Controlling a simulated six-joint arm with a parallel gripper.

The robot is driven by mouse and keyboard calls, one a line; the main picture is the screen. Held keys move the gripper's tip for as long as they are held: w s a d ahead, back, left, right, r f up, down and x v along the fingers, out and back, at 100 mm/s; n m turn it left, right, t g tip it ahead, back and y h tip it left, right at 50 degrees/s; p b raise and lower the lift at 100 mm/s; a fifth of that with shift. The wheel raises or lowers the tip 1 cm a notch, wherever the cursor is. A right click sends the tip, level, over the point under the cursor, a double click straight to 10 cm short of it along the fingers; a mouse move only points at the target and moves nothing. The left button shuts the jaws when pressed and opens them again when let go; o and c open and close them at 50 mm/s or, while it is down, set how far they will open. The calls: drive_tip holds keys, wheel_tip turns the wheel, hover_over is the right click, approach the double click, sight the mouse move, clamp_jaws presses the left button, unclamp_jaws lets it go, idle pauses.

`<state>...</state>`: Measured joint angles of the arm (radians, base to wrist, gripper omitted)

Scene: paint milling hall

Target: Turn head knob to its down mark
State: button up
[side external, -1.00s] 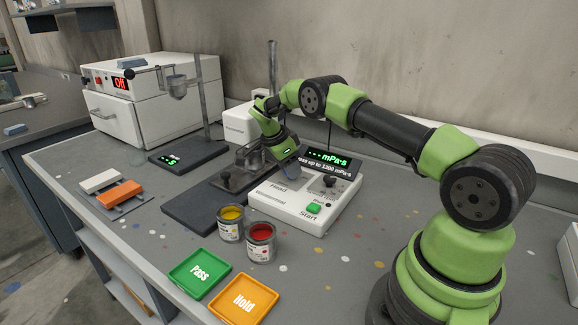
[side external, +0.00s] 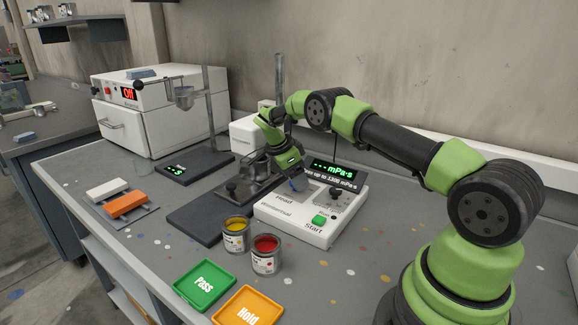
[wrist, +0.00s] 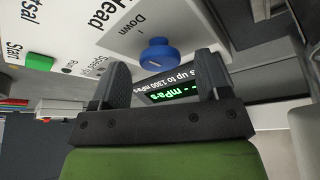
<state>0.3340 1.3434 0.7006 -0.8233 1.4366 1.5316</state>
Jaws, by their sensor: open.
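The blue head knob (wrist: 158,53) stands on a pale panel (wrist: 188,22) in the wrist view, with the printed words "Down" and "Head" near it. Which way the knob points I cannot tell. My gripper (wrist: 162,60) is open and empty, its dark fingers on either side of the knob in the picture; contact is not clear. In the side view my gripper (side external: 291,172) hangs over the back left of the white control box (side external: 290,222), beside the "Head" label. Only a little blue of the knob shows there, under the gripper.
A display reading "mPa·s" (side external: 333,172) stands close behind the gripper. A black knob (side external: 334,196) and green Start button (side external: 319,219) share the box. Paint cans (side external: 235,240) (side external: 266,258) stand in front. A metal post (side external: 279,85) rises behind my wrist.

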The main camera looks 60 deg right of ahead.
drive_tip(key=v, duration=0.9)
drive_tip(key=shift+r, duration=0.1)
drive_tip(key=s+a+r+n+t+y, duration=0.1)
drive_tip(key=s+a+r+n+t, duration=0.25)
drive_tip(key=a+r+n, duration=0.4)
drive_tip(key=s+a+r+n+t+y, duration=0.2)
drive_tip(key=s+a+r+n, duration=0.25)
drive_tip(key=r, duration=0.65)
drive_tip(key=s+a+f+n+t+y, duration=0.1)
drive_tip(key=s+a+n, duration=0.3)
drive_tip(key=s, duration=0.5)
drive_tip(key=s+a+f+n+t+y, duration=0.1)
drive_tip(key=s+a+n+t, duration=0.2)
drive_tip(key=s, duration=0.6)
drive_tip(key=shift+s+a+n+y, duration=0.2)
drive_tip(key=shift+a+n+y, duration=0.2)
drive_tip(key=shift+a+n, duration=0.15)
drive_tip(key=shift+d, duration=0.1)
